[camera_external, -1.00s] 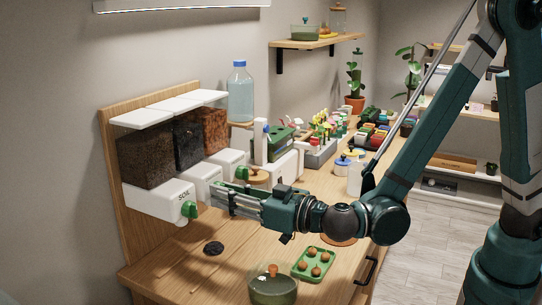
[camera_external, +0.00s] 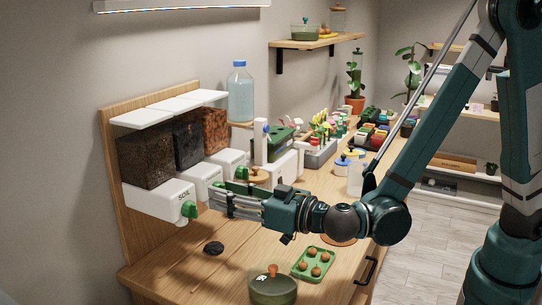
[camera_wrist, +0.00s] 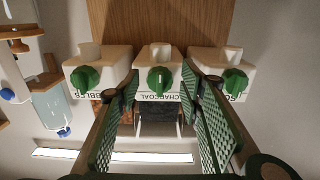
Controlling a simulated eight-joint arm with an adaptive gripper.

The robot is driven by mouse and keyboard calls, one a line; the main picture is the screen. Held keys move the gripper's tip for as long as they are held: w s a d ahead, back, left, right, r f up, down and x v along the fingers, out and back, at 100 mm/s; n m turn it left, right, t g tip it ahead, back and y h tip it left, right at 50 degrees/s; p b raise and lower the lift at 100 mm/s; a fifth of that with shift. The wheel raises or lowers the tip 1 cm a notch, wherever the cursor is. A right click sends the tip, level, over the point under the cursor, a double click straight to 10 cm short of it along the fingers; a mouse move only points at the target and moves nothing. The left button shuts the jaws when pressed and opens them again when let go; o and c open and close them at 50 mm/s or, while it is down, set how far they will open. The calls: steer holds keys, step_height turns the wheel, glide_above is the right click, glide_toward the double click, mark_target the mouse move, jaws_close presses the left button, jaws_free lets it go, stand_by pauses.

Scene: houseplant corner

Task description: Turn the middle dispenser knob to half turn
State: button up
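The middle dispenser (camera_external: 206,179) is a white box under a dark-filled clear bin, and its label reads charcoal in the upside-down wrist view. Its green knob (camera_wrist: 160,79) shows there with its light mark roughly vertical. In the external view my gripper hides this knob. My gripper (camera_external: 212,197) is level in front of the middle dispenser. In the wrist view my gripper (camera_wrist: 160,88) is open, with one green-padded finger on each side of the knob. Gaps show between fingers and knob; I cannot tell the exact depth.
The soil dispenser knob (camera_external: 189,209) is close left of my gripper; another green knob (camera_wrist: 84,78) is on the pebbles dispenser.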

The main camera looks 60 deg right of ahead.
steer(key=s, duration=1.1)
steer(key=shift+s, duration=0.4)
steer(key=s+d+m+g+h, duration=0.15)
steer(key=d+g+h, duration=0.4)
steer(key=d, duration=2.15)
steer(key=s+d+g+y, duration=0.1)
steer(key=s+d, duration=0.2)
steer(key=s, duration=0.3)
steer(key=s+d+f+n+g+y+p, duration=0.1)
steer(key=s+d+g+y, duration=0.1)
steer(key=s+d, duration=0.2)
steer(key=s+d+g+y+p, duration=0.1)
steer(key=s+d, duration=0.3)
steer(key=s, duration=0.6)
steer(key=shift+f+g+y, duration=0.2)
steer(key=shift+g+y, duration=0.45)
steer(key=shift+y, duration=0.1)
steer(key=shift+n, duration=0.35)
stand_by(0.5)
